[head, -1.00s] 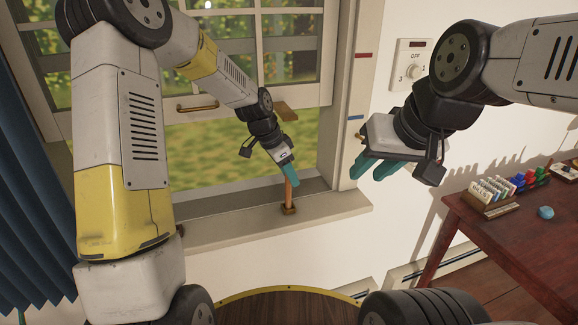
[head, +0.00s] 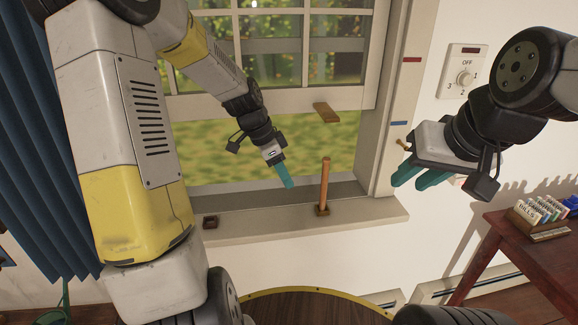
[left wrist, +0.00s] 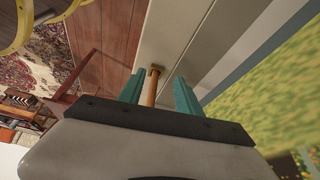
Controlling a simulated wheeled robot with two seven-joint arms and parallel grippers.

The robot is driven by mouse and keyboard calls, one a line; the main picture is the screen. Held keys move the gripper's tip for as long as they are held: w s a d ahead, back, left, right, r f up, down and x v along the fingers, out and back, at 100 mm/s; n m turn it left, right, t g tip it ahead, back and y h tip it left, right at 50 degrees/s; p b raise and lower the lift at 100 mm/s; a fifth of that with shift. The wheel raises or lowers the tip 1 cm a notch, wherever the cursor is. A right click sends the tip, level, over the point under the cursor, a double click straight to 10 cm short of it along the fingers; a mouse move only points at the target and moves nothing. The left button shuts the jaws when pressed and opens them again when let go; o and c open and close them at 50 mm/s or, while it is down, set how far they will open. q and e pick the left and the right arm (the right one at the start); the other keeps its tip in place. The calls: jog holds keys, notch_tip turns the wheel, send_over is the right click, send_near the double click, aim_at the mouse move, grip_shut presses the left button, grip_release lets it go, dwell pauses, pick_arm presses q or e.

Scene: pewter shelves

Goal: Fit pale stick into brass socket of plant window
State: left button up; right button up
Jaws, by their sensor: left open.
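The wooden stick (head: 325,182) stands nearly upright on the window sill, its lower end in the small brass-brown socket (head: 322,210). Its top end is free, below the raised window sash (head: 270,102). My left gripper (head: 288,183) is open, left of the stick and apart from it in the head view. In the left wrist view the stick (left wrist: 151,92) shows between the two teal fingers, with the socket (left wrist: 155,70) beyond; whether it lies within their reach cannot be told. My right gripper (head: 418,180) hangs to the right by the wall, its fingers apart and empty.
A brown tab (head: 326,112) sticks out from the sash's lower edge. A dial (head: 464,78) is on the wall. A red table (head: 530,255) with a card box stands at right.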

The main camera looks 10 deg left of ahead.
pick_arm(q)
jog(key=s+a+r+n+t+y, duration=0.1)
jog(key=s+r+n+t, duration=0.1)
jog(key=s+r+n, duration=0.4)
jog(key=s+a+r+n+t, duration=0.1)
jog(key=s+r+n+t, duration=0.1)
jog(key=s+r+n, duration=0.4)
jog(key=s+r, duration=0.4)
jog(key=s, duration=0.5)
jog(key=shift+a+y, duration=0.4)
